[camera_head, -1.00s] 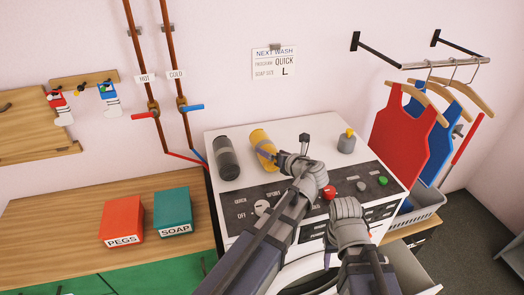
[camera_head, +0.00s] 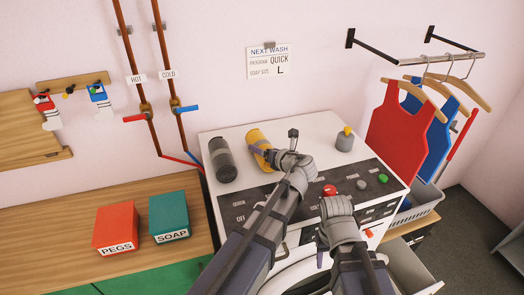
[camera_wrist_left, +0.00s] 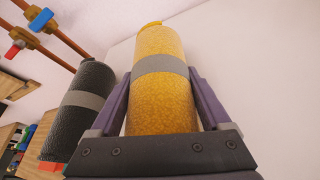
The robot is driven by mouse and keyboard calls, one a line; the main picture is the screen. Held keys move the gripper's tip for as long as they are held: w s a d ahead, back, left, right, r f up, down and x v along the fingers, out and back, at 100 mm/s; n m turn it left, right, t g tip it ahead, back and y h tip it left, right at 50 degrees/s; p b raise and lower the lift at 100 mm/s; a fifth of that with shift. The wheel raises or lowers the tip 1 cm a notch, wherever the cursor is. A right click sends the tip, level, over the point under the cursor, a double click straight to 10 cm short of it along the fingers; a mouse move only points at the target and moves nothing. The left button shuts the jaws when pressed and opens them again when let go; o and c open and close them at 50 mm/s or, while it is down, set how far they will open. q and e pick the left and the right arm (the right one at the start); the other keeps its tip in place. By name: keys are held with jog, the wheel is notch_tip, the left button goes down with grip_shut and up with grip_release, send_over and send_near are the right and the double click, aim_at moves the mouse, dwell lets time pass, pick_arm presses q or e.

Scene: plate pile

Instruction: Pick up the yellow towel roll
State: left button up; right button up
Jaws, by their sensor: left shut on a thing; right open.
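The yellow towel roll (camera_head: 256,138) with a grey band lies on the white washing machine's top (camera_head: 300,130). In the left wrist view the roll (camera_wrist_left: 158,105) fills the space between my left gripper's purple fingers (camera_wrist_left: 160,100). My left gripper (camera_head: 264,153) is shut on the roll around its banded part. Whether the roll is clear of the machine top cannot be told. My right gripper (camera_head: 322,240) is low over the machine's front, apart from the roll. Its fingers are mostly hidden by its own wrist, and no object shows in it.
A dark grey roll (camera_head: 222,160) lies just left of the yellow one, also in the left wrist view (camera_wrist_left: 75,110). A grey bottle with a yellow cap (camera_head: 345,140) stands at the right. PEGS (camera_head: 115,227) and SOAP (camera_head: 170,215) boxes stand on the wooden counter (camera_head: 60,235).

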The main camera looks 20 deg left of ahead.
aim_at(264, 143)
pick_arm(q)
jog(key=c, duration=0.8)
jog(key=shift+r, duration=0.1)
notch_tip(264, 143, up, 10)
jog(key=p, duration=1)
